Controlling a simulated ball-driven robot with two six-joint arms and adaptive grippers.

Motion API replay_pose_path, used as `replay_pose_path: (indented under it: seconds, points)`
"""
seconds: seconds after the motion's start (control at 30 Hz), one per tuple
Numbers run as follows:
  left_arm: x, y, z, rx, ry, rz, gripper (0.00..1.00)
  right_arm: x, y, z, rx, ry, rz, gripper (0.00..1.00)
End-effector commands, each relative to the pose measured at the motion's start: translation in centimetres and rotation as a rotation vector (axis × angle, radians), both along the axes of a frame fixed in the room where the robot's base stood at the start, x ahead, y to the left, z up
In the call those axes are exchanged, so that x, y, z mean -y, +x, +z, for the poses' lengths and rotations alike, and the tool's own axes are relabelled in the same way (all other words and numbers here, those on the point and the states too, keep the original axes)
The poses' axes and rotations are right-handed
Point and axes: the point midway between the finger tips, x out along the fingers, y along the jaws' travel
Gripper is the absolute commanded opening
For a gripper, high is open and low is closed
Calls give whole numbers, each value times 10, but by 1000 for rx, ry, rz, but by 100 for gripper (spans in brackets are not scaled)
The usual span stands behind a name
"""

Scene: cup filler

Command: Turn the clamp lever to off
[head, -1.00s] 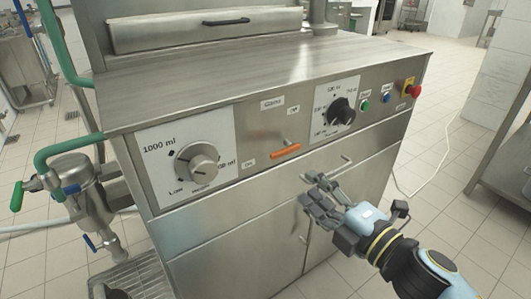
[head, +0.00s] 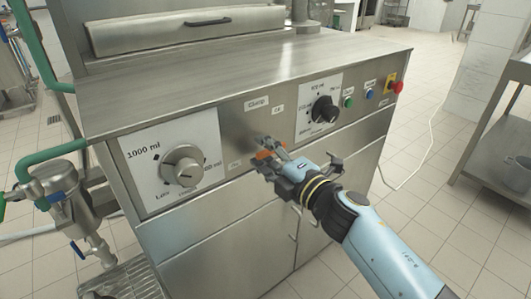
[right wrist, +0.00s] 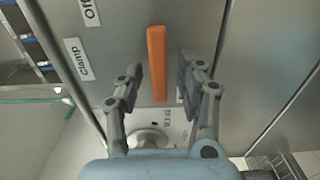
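The orange clamp lever (right wrist: 157,64) lies between the two spread fingers of my right gripper (right wrist: 160,80) in the right wrist view, with a gap on each side. In the head view the lever (head: 266,154) shows only in part behind my right gripper (head: 268,155), which is at the machine's front panel. My right gripper is open and empty. The "Clamp" label (right wrist: 77,58) and "Off" label (right wrist: 91,11) are left of the lever in the wrist view. A small label (head: 235,163), too blurred to read, is left of it in the head view. My left gripper is not in view.
A large volume dial (head: 183,165) is left of the lever and a black dial (head: 323,109) is right of it. Pipes stand at the far left.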

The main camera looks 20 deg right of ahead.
Motion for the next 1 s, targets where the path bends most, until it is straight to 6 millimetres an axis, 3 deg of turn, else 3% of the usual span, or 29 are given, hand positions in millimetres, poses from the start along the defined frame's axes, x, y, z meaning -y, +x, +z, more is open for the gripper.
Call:
replay_pose_path:
  seconds: [0.13,0.4,0.77,1.0]
  points:
    - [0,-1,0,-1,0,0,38,0,0,0,0,0,0,35]
    - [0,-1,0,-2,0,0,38,0,0,0,0,0,0,0]
    - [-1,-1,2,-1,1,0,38,0,0,1,-4,8,0,0]
    - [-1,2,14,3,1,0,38,1,-1,6,-32,84,0,0]
